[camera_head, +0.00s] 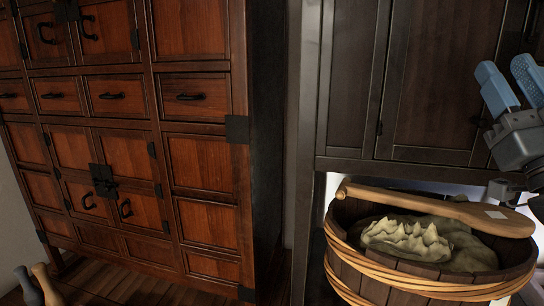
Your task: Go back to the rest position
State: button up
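My gripper (509,84) is at the right edge of the head view, with two blue fingers pointing up and to the left. The fingers stand apart with nothing between them, so it is open and empty. It is above and to the right of a wooden tub, and apart from it as far as I can see. The rest of my arm is mostly cut off by the picture's right edge.
The wooden tub (357,275) with pale hoops holds a greenish lumpy mass (405,240). A wooden paddle (440,207) lies across its rim. A red-brown chest (203,156) fills the left; a dark cabinet (432,80) stands behind the tub. Bare plank floor (120,285) shows at the bottom.

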jog(key=s+a+f+m+g+h, duration=0.25)
jog(key=s+f, duration=0.25)
jog(key=f, duration=0.4)
jog(key=s+a+f+m+g+h, duration=0.2)
jog(key=s+a+f+m, duration=0.15)
jog(key=f, duration=0.55)
jog(key=s+a+f+m+g+h, duration=0.25)
jog(key=s+f+m, duration=0.2)
jog(key=f, duration=0.45)
jog(key=s+f+n+g+y, duration=0.2)
jog(key=s+f, duration=0.3)
jog(key=s, duration=0.7)
jog(key=s+f+n+g+y, duration=0.3)
jog(key=s+f+n, duration=0.1)
jog(key=s, duration=0.8)
jog(key=shift+f, duration=0.85)
jog(key=shift+a, duration=0.1)
